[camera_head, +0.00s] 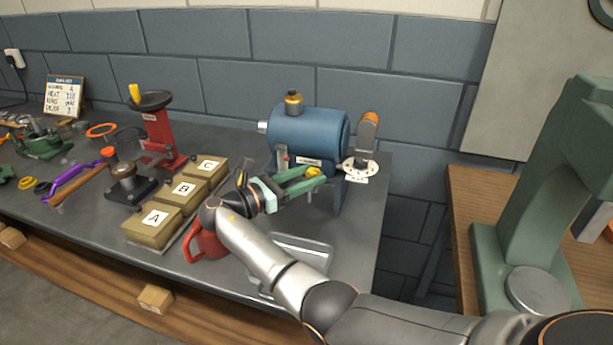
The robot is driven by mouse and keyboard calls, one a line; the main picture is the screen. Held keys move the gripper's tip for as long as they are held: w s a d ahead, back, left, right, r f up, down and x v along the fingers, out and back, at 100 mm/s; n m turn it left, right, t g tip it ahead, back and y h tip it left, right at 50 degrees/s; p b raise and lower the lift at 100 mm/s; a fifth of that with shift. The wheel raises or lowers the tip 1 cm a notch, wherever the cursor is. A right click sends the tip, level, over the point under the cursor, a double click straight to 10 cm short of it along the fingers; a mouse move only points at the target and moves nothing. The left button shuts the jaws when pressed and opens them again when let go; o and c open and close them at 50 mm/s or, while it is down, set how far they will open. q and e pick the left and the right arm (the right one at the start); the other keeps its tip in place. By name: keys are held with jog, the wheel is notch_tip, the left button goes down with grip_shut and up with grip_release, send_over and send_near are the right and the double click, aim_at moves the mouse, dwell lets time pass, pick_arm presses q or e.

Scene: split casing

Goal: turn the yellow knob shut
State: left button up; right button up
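The small yellow knob (314,172) is at the lower front of the blue cylindrical tank (310,137), near its right end. My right gripper (316,177) reaches in from the lower right. Its two green fingers are spread apart with a visible gap, and their tips are at the knob, one on either side of it as seen here. Whether a finger touches the knob is too small to tell. The fingers hide part of the knob and its mounting. My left gripper is not in view.
A red mug (209,244) and a clear tray (302,248) are close to my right arm. Boxes A (152,222), B (181,193) and C (207,168) stand left of the gripper. A lever with a white dial (361,169) is right of the tank, near the bench's right edge.

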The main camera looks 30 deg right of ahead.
pick_arm(q)
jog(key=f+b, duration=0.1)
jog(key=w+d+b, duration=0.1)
jog(key=b, duration=0.1)
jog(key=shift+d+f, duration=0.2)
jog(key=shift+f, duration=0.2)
pick_arm(e)
jog(key=a, duration=1.2)
jog(key=shift+s+a, duration=0.25)
jog(key=shift+s, duration=0.15)
jog(key=shift+o, duration=0.2)
